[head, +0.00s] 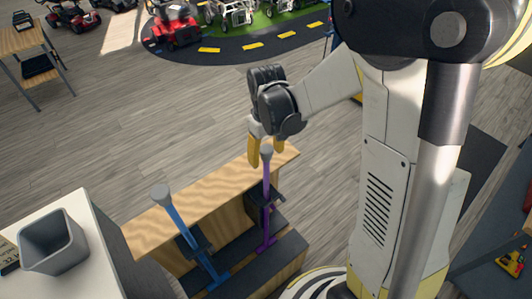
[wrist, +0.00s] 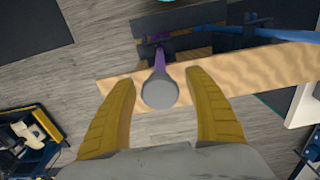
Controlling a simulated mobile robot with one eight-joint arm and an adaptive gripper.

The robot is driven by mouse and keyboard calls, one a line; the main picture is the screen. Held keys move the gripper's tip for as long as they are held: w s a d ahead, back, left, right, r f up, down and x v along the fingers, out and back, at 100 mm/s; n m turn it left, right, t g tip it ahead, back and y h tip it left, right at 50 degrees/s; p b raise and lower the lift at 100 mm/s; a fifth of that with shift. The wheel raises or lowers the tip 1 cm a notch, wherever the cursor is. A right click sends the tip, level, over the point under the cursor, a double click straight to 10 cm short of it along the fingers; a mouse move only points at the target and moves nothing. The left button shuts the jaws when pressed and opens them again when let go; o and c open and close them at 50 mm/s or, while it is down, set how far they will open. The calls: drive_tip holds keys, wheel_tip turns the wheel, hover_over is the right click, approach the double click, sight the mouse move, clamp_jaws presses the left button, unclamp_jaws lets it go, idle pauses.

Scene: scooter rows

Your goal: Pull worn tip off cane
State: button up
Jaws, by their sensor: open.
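A purple cane (head: 267,195) stands upside down in a dark holder on a wooden bench. Its grey rubber tip (head: 266,150) points up. The tip also shows in the wrist view (wrist: 159,91), with the purple shaft (wrist: 160,58) just beyond it. My gripper (head: 266,156) is open, and in the wrist view its yellow fingers (wrist: 160,80) lie on either side of the tip with clear gaps. A blue cane (head: 182,228) with a grey tip (head: 161,193) stands to the left, leaning in its own holder. How worn each tip is cannot be told.
A grey bin (head: 53,243) stands on a white cabinet (head: 92,240) at lower left. The wooden bench (head: 215,206) runs behind the canes. The floor beyond is open, with a red scooter (head: 174,25) at the back and a shelf (head: 27,40) at far left.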

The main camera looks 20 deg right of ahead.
sight(266, 149)
idle(0.4)
clamp_jaws()
drive_tip(key=shift+r, duration=0.1)
drive_tip(key=shift+r+p, duration=1.9)
drive_tip(key=shift+r, duration=1)
drive_tip(key=shift+r, duration=0.1)
drive_tip(key=shift+r+p, duration=1.65)
drive_tip(key=shift+r, duration=0.8)
drive_tip(key=shift+f, duration=0.1)
